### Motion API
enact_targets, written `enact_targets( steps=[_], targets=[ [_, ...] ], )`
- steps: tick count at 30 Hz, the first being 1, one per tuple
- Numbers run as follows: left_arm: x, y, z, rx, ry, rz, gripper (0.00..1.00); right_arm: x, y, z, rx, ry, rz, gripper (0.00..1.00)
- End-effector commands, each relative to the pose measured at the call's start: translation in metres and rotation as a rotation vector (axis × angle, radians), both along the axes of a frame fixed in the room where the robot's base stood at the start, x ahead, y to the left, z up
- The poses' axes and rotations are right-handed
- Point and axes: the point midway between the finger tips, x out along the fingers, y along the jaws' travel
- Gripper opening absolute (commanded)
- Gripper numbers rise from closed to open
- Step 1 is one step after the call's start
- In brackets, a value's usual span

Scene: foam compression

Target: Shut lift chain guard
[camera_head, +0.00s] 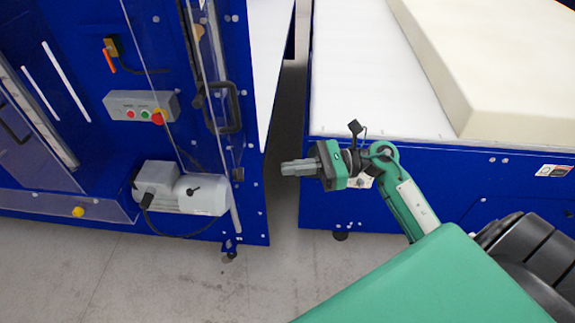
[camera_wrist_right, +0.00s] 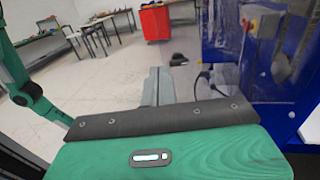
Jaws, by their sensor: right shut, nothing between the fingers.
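The lift chain guard looks like a clear panel (camera_head: 213,60) on the blue machine, with a black bar handle (camera_head: 232,108) at its right side. The panel seems to stand out from the machine face, but its clear sheet makes its exact angle hard to tell. My right gripper (camera_head: 285,168) is shut and empty. It points left, to the right of the guard's lower edge and below the handle, apart from both. In the right wrist view the closed fingers (camera_wrist_right: 158,88) show with nothing between them. My left gripper is not in view.
A grey motor (camera_head: 182,190) and a button box (camera_head: 142,106) sit on the blue machine. A cream foam block (camera_head: 490,60) lies on the white table (camera_head: 365,70) at right. A narrow floor gap separates the machines. A red bin (camera_wrist_right: 155,22) stands far off.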

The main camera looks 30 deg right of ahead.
Motion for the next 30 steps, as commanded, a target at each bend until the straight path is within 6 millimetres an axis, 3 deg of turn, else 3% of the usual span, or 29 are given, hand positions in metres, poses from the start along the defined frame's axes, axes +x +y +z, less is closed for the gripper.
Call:
enact_targets(
  steps=[1,9,15,21,30],
  targets=[
    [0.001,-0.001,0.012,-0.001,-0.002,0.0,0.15,0.004,0.01,0.007,0.007,0.001,0.001,0.0],
    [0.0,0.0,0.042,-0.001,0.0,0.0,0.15,0.026,0.064,0.007,0.008,0.002,0.0,0.0],
    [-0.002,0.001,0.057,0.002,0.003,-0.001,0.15,0.036,0.089,0.005,0.007,0.005,-0.001,0.0],
    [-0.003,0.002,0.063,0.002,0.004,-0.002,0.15,0.041,0.101,0.002,0.004,0.003,-0.001,0.0],
    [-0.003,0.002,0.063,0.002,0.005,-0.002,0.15,0.042,0.103,0.0,0.003,0.003,-0.001,0.0]
  ],
)
